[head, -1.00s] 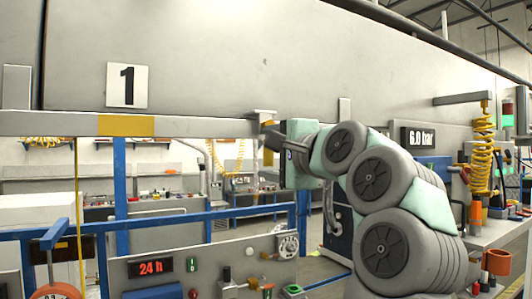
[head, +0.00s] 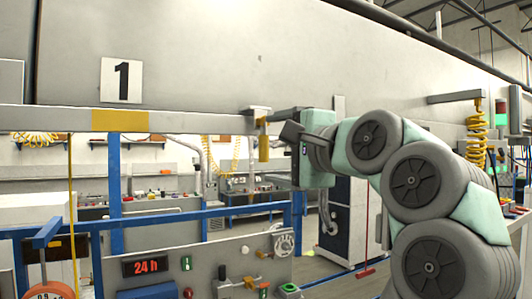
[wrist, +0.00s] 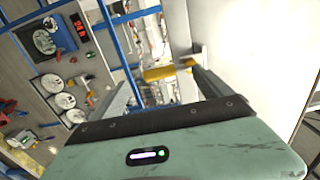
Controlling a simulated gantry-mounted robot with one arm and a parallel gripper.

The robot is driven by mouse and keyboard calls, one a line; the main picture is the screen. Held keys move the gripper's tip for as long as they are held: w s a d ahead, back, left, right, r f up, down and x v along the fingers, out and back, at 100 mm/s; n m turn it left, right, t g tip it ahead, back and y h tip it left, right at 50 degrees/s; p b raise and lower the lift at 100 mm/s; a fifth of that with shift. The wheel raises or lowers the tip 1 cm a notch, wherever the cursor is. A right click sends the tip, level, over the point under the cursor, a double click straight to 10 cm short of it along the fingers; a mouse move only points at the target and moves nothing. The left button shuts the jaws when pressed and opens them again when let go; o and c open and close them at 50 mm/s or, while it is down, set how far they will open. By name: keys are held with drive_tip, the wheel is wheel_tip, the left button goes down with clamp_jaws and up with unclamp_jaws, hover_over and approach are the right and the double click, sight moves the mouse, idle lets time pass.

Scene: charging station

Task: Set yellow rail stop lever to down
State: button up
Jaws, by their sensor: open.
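The yellow rail stop lever (head: 263,148) hangs straight down from a grey bracket (head: 257,112) at the right end of the rail (head: 195,123). In the wrist view a yellow piece (wrist: 158,73), which looks like the lever, shows beyond and between my fingers. My gripper (head: 289,132) is open and stands just right of the lever, with a small gap visible in the head view. In the wrist view its two fingers (wrist: 161,86) are spread with nothing held between them.
A grey panel with a red "24 h" display (head: 147,267) and a dial (head: 284,244) stands below. Blue posts and bars (head: 115,180) frame the left side. A yellow coiled hose (head: 476,135) hangs at the right. A large pale wall (head: 250,60) rises behind the rail.

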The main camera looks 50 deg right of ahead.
drive_tip(key=v, duration=0.5)
drive_tip(key=shift+s+a, duration=0.15)
drive_tip(key=shift+s, duration=0.25)
